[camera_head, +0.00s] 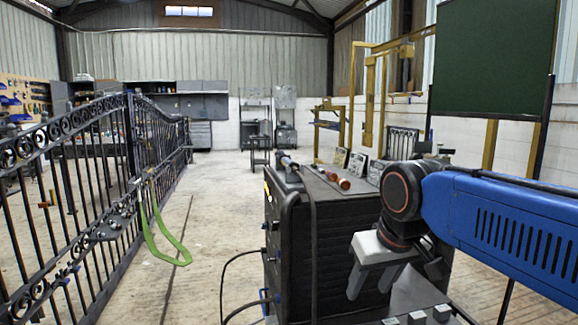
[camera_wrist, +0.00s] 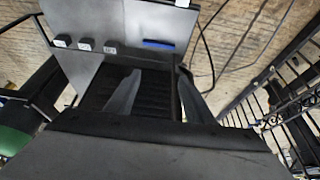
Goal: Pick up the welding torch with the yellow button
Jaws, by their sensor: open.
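In the head view a dark welding torch (camera_head: 288,162) seems to lie on top of the black welding machine (camera_head: 330,245), at its front left corner, with a dark cable hanging down the side. I cannot make out a yellow button on either.
A black scroll gate (camera_head: 110,170) runs along the left, with a green strap (camera_head: 162,235) hanging from it. Dark cables (camera_head: 228,275) run from the machine to the floor. A green board (camera_head: 492,58) stands at right. The concrete floor (camera_head: 205,215) between gate and machine is mostly clear.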

